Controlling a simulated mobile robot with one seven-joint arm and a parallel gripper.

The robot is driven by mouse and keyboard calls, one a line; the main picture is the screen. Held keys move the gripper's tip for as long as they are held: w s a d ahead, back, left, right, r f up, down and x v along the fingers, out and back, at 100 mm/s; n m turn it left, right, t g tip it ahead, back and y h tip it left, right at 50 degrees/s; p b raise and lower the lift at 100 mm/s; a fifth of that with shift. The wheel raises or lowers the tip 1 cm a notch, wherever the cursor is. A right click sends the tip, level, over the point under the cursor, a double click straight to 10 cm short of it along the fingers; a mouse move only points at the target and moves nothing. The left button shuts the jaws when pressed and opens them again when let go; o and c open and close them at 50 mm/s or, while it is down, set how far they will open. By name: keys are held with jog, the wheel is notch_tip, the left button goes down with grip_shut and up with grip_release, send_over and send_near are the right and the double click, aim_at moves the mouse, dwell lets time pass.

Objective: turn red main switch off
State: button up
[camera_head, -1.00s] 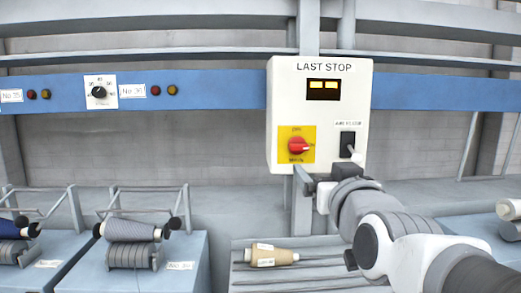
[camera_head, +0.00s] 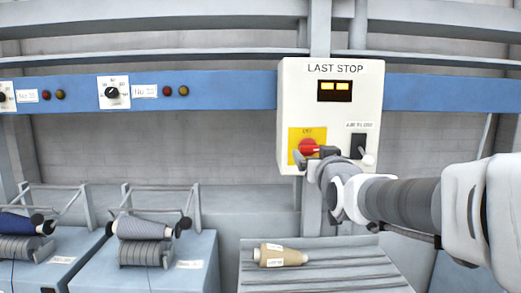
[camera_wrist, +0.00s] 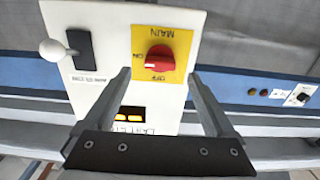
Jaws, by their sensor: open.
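The red main switch (camera_head: 307,146) is a rotary knob on a yellow plate (camera_head: 293,142), low on the left of the white LAST STOP box (camera_head: 330,110). In the wrist view, upside down, the red knob (camera_wrist: 157,59) has its white mark toward ON, with OFF at a right angle to that. My gripper (camera_head: 314,156) is close in front of the knob, partly covering the plate. In the wrist view my gripper (camera_wrist: 158,76) is open, with one finger on each side of the knob's line. I cannot tell whether either finger touches it.
A black AIR FLOW lever switch with a pale ball (camera_head: 367,159) stands just right of my gripper; it also shows in the wrist view (camera_wrist: 53,50). Lit yellow windows (camera_head: 335,90) are above. A tan cone (camera_head: 280,256) lies on the slatted shelf below.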

aim_at(310, 150)
jog(key=shift+w, duration=2.1)
jog(key=c, duration=1.4)
